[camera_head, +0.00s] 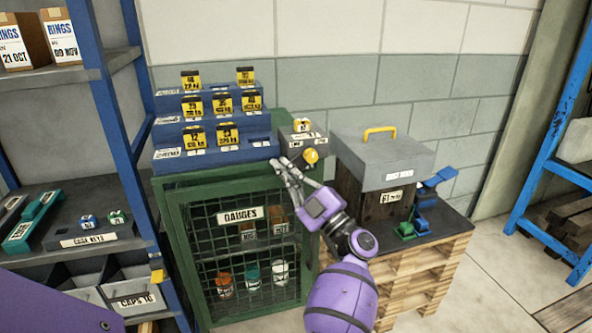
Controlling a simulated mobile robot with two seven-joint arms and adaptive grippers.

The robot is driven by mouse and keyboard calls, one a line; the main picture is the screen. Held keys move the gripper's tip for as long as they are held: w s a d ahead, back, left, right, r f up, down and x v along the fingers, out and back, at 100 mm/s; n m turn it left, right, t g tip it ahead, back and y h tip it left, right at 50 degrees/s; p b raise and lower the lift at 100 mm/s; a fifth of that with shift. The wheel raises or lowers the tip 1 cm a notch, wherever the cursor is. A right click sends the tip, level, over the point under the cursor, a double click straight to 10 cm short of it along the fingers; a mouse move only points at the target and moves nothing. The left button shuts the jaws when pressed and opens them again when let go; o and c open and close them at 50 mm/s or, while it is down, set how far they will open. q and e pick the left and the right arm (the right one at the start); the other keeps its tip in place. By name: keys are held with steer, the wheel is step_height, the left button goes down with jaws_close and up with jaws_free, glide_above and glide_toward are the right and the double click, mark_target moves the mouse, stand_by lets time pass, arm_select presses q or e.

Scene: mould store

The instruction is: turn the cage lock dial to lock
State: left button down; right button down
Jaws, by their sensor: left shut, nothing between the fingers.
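The green mesh cage (170,235) stands against the wall, its door shut and labelled GAUGES. A grey lock box (295,146) sits at its top right corner. A round yellow dial (310,156) is on the front of the box; its exact setting is too small to read. My purple wrist hides part of the cage's right side.
Blue stepped racks (215,156) with yellow tags stand on the cage. To the right, a grey-lidded box (385,162) with a yellow handle stands on a pallet-based stand (440,265). Blue shelving (110,120) borders the left.

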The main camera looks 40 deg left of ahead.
arm_select(q)
steer(key=shift+w+d+f+n+g+h+b, duration=0.35)
steer(key=shift+f+n+g+h, duration=0.4)
steer(key=shift+n, duration=0.9)
steer(key=shift+w+d+f+n+g+h+b, duration=0.25)
steer(key=shift+w+f+n+g+h+b, duration=0.3)
steer(key=shift+f+n+h, duration=0.8)
steer(key=shift+w+d+f+n+g+h+b, duration=0.3)
steer(key=shift+n+g+h, duration=0.35)
steer(key=shift+n, duration=1.35)
arm_select(e)
steer(key=shift+s+d+f, duration=0.35)
steer(key=shift+f, duration=0.25)
steer(key=shift+s+d+f, duration=0.35)
steer(key=shift+f, duration=0.25)
arm_select(q)
steer(key=shift+f, duration=0.1)
steer(key=shift+s, duration=0.1)
arm_select(e)
steer(key=shift+w+r, duration=0.1)
steer(key=shift+w, duration=0.05)
